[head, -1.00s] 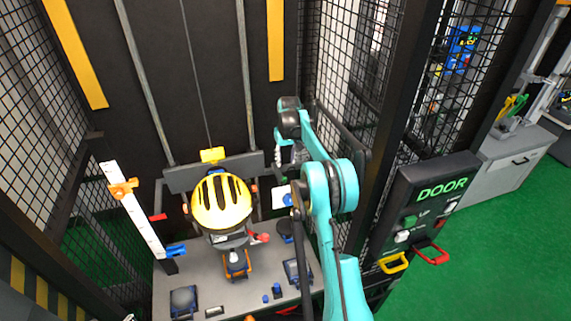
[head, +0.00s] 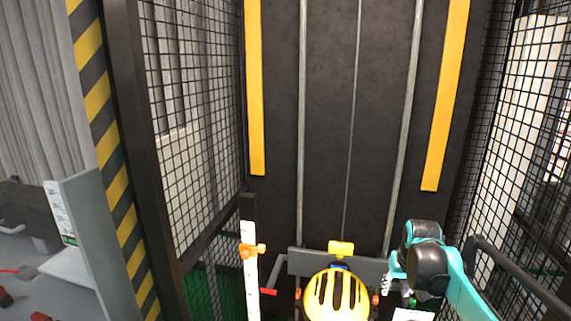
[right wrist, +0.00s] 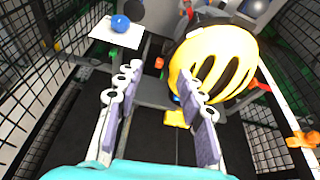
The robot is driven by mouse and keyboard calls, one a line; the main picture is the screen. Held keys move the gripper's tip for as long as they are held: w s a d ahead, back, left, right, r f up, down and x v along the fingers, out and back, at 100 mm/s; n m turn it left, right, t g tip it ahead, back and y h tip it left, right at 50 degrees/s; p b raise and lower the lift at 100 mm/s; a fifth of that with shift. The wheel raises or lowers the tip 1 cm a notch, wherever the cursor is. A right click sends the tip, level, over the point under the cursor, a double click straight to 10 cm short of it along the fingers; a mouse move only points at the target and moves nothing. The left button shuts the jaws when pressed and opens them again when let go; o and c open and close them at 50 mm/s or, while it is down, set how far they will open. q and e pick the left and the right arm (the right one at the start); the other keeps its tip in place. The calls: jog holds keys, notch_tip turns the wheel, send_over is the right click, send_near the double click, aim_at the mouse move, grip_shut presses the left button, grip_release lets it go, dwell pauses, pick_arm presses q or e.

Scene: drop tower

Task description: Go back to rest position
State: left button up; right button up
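My right arm comes in at the lower right of the head view, and its gripper (head: 392,276) is partly hidden there by the arm's black and teal joints. In the right wrist view the two fingers of this gripper (right wrist: 158,72) are spread apart, with nothing between them. A yellow helmet with black slots (head: 336,296) is left of the gripper in the head view. The helmet (right wrist: 222,58) also shows beyond the right-hand finger in the wrist view. My left gripper is in neither view.
A grey crossbar (head: 310,262) with a yellow block (head: 341,248) is behind the helmet. A white scale with an orange slider (head: 251,275) stands to its left. Black mesh walls (head: 190,110) enclose both sides. A blue ball (right wrist: 121,24) lies on a white plate.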

jog(key=s+a+f+t+b, duration=0.1)
jog(key=s+a+f+b, duration=0.2)
jog(key=s, duration=0.9)
jog(key=s+a+f+n+t+b, duration=0.1)
jog(key=s+a+f+b, duration=0.3)
jog(key=s+a+f, duration=0.5)
jog(key=s+f+t, duration=0.1)
jog(key=s, duration=0.3)
jog(key=shift+s+a+f+n+y, duration=0.15)
jog(key=shift+a+f+n+y, duration=0.15)
jog(key=shift+a+f+y, duration=0.1)
dwell(0.6)
